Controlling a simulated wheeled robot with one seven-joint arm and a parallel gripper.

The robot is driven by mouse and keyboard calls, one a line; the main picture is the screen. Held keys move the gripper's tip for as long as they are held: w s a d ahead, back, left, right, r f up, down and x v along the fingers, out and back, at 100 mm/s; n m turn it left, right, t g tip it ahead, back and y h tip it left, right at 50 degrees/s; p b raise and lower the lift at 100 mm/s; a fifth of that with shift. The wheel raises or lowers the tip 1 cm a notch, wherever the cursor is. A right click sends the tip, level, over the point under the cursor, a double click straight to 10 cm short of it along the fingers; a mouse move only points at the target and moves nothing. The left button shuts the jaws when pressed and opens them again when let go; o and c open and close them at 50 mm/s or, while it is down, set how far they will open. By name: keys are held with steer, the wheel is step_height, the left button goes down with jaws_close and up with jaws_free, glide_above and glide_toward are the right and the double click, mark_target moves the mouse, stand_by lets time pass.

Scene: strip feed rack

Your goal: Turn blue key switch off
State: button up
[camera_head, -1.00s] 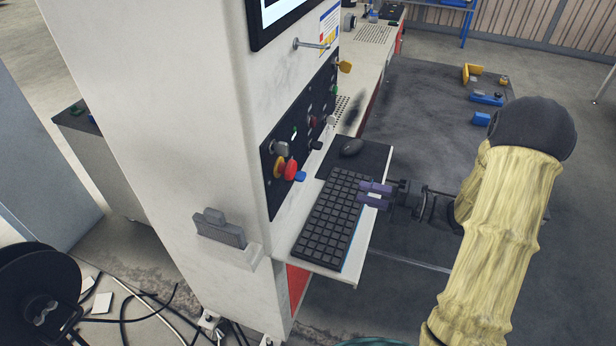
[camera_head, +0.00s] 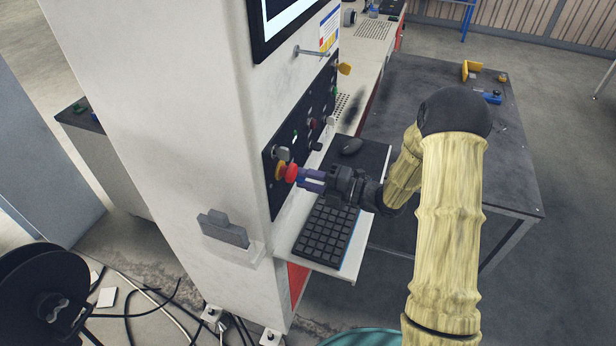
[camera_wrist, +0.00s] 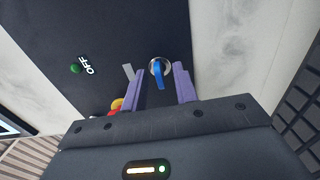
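The blue key switch (camera_wrist: 158,73) shows in the wrist view, a blue key in a round silver socket on the black control panel (camera_wrist: 100,35). My gripper (camera_wrist: 156,82) has its two purple fingers apart, one on each side of the blue key, with a gap to it on both sides. In the head view my gripper (camera_head: 311,180) points at the lower part of the panel (camera_head: 297,137), above the keyboard, and the blue key is hidden behind the fingers there.
Red and yellow knobs (camera_head: 287,171) and a silver knob (camera_head: 281,153) stick out close by my fingers. The white cabinet (camera_head: 170,110) borders the panel.

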steer(key=shift+c, duration=0.4)
jaws_close()
